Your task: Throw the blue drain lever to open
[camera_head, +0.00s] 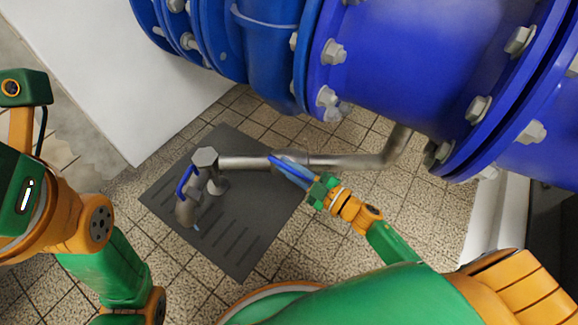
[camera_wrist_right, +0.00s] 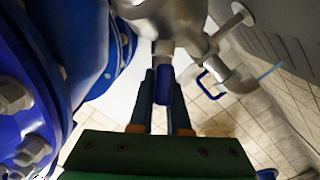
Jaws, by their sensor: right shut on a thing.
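The blue drain lever (camera_head: 288,165) is a slim blue bar on the steel drain pipe (camera_head: 345,160), below the big blue pipe. My right gripper (camera_head: 300,177) reaches it from the lower right. In the right wrist view, the lever's blue grip (camera_wrist_right: 163,84) sits between the two fingers of my right gripper (camera_wrist_right: 163,100), which is shut on it. The lever's far end meets the bright steel valve body (camera_wrist_right: 170,25). Part of the lever is hidden by the fingers in the head view. My left arm shows at the left, but its gripper is out of view.
A steel spout with a blue loop handle (camera_head: 186,180) stands left of the lever, above a dark slotted floor mat (camera_head: 240,238). Large blue flanged pipes (camera_head: 400,60) with bolts overhang the work area. A white wall block (camera_head: 120,70) is at the upper left.

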